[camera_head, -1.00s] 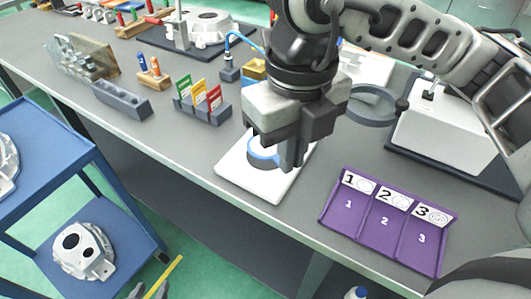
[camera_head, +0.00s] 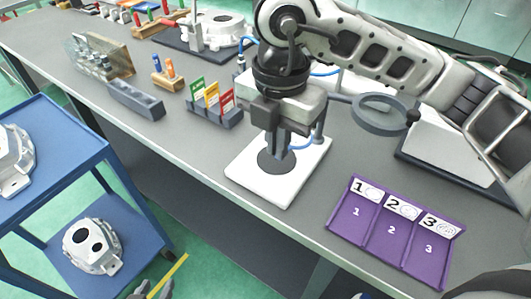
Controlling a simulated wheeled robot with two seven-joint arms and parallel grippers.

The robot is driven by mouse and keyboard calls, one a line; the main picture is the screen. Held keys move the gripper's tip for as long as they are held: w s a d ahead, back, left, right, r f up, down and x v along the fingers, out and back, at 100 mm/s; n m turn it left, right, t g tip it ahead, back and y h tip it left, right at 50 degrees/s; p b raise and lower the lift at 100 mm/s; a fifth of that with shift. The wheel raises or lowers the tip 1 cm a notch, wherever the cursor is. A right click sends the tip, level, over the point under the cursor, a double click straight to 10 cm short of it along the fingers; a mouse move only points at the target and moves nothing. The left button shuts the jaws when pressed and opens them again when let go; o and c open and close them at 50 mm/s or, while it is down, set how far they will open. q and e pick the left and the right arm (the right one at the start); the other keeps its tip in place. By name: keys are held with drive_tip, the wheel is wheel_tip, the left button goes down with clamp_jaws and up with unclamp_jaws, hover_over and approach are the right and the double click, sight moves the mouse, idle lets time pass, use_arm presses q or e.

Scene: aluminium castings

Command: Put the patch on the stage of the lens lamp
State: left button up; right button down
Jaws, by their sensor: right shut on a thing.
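My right gripper (camera_head: 280,148) points down over a white square plate (camera_head: 262,187) near the front table edge. It is shut on a thin blue-edged piece, probably the patch (camera_head: 302,147), which is mostly hidden by the fingers. A dark round disc (camera_head: 274,163) shows on the plate below the fingers. The lens lamp's ring lens (camera_head: 383,114) stands to the right, beside a white sloped housing (camera_head: 440,142); I cannot tell which part is the stage. My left gripper (camera_head: 153,291) is low at the bottom edge, partly cut off, fingers apart and apparently empty.
A purple tray (camera_head: 391,236) with compartments numbered 1 to 3 lies at the front right. A grey holder with coloured cards (camera_head: 214,113) and a grey slotted block (camera_head: 136,101) stand left of the plate. A blue cart (camera_head: 62,152) with castings stands on the left.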

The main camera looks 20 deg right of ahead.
drive_tip(key=w+f, duration=0.4)
drive_tip(key=f, duration=0.1)
drive_tip(key=shift+w+a, duration=0.15)
drive_tip(key=shift+a, duration=0.05)
drive_tip(key=shift+w+f, duration=0.35)
drive_tip(key=shift+f, duration=1.65)
drive_tip(key=shift+f, duration=0.2)
drive_tip(key=c, duration=1.6)
unclamp_jaws()
